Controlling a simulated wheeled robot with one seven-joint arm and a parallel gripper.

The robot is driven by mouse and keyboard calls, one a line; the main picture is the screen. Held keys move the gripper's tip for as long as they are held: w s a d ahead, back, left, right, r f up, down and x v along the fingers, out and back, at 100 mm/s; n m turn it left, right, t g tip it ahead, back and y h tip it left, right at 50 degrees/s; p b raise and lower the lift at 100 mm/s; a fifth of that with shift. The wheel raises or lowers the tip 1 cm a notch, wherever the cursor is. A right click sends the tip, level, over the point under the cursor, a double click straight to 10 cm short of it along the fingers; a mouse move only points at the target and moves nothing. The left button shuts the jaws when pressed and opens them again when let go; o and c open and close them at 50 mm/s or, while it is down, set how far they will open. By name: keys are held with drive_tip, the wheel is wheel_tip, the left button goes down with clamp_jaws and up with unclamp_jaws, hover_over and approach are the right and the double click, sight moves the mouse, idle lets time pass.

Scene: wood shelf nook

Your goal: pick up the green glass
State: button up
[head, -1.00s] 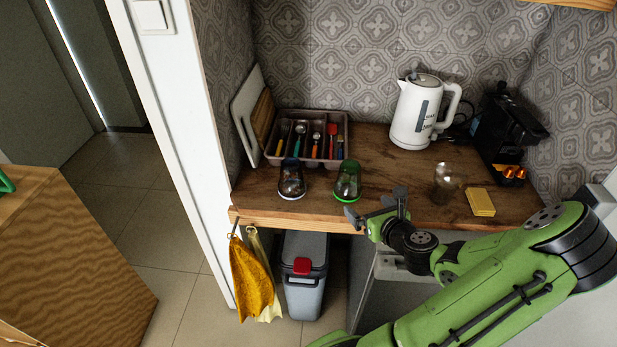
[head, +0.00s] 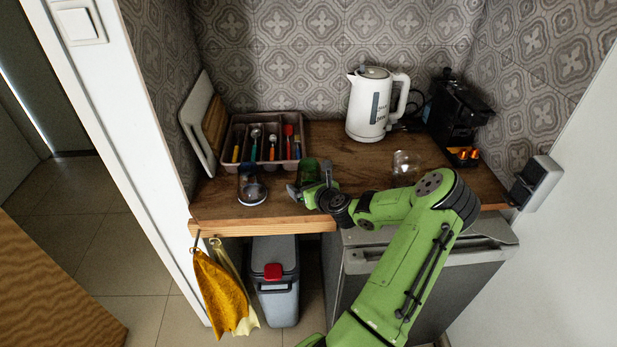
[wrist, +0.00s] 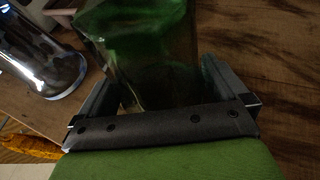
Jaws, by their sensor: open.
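The green glass (head: 309,168) stands on the wooden counter in front of the cutlery tray. In the head view my gripper (head: 312,182) hides its lower part. In the wrist view the green glass (wrist: 140,35) is close, with its near part between the two fingers of my gripper (wrist: 155,80). The fingers are open and spread to either side of the glass. I cannot tell whether either finger touches it.
A clear glass (head: 251,186) stands just left of the green one and shows in the wrist view (wrist: 40,50). A cutlery tray (head: 232,140) and a white kettle (head: 371,105) are behind. Another clear glass (head: 405,165) and a black coffee machine (head: 458,115) are to the right.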

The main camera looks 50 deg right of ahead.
drive_tip(key=shift+r, duration=0.1)
drive_tip(key=c, duration=1.1)
